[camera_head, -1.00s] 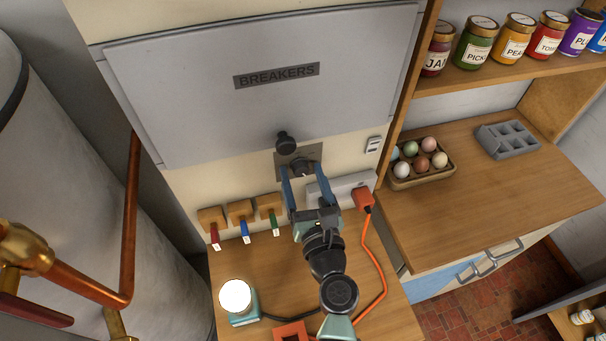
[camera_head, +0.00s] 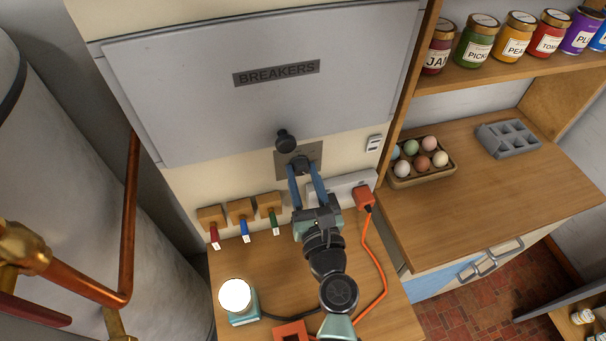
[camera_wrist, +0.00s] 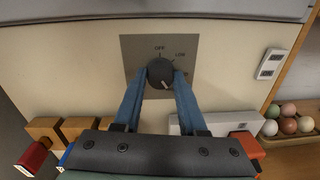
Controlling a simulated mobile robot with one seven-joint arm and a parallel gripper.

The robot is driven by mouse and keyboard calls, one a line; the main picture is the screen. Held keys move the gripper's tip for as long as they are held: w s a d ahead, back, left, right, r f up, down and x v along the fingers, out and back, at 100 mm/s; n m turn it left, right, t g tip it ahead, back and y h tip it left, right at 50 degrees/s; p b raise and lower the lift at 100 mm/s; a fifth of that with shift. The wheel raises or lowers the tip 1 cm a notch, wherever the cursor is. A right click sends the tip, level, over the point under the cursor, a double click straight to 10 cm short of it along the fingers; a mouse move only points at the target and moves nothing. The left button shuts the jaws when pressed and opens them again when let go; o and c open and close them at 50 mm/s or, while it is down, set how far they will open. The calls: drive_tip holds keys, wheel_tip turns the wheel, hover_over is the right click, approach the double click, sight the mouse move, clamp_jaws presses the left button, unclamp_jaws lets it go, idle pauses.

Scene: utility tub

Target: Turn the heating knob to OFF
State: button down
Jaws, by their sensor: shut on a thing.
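The heating knob (camera_wrist: 160,73) is a dark round knob on a grey plate (camera_wrist: 134,47) on the wall below the breaker panel. The wrist view shows OFF at the plate's top and LOW to its upper right. The knob's light mark points down and slightly right, away from OFF; any label there is hidden or unreadable. My gripper (camera_wrist: 160,82) is shut on the knob, one blue finger on each side. In the head view, the knob (camera_head: 301,165) is between the fingertips of my gripper (camera_head: 303,172).
The breaker panel (camera_head: 200,90) with a dark knob (camera_head: 285,139) at its lower edge overhangs the plate. Red, blue and green keyed wooden blocks (camera_head: 240,211) are left. A power strip (camera_head: 345,186) with an orange plug (camera_head: 364,198) is right. A lamp (camera_head: 236,297) stands front left.

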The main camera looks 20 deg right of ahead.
drive_tip(key=n+b, duration=0.1)
drive_tip(key=n, duration=0.1)
drive_tip(key=n+b, duration=0.1)
drive_tip(key=shift+f+n, duration=0.2)
drive_tip(key=shift+n, duration=0.2)
drive_tip(key=n+b, duration=0.2)
drive_tip(key=n, duration=0.1)
drive_tip(key=shift+n, duration=0.4)
drive_tip(key=n+b, duration=0.2)
drive_tip(key=n, duration=0.1)
drive_tip(key=shift+n, duration=0.3)
drive_tip(key=n+b, duration=0.3)
drive_tip(key=shift+n+y, duration=0.3)
drive_tip(key=shift+n, duration=0.1)
drive_tip(key=n+b, duration=0.2)
drive_tip(key=n, duration=0.2)
drive_tip(key=shift+d+t, duration=0.1)
drive_tip(key=shift+t, duration=0.2)
drive_tip(key=n+b, duration=0.3)
drive_tip(key=shift+n+y, duration=0.3)
drive_tip(key=shift+y, duration=0.1)
drive_tip(key=n+b, duration=0.3)
drive_tip(key=n, duration=0.1)
drive_tip(key=shift+n, duration=0.3)
drive_tip(key=shift+r+n+b, duration=0.15)
drive_tip(key=shift+n+b, duration=0.8)
drive_tip(key=shift+n, duration=0.55)
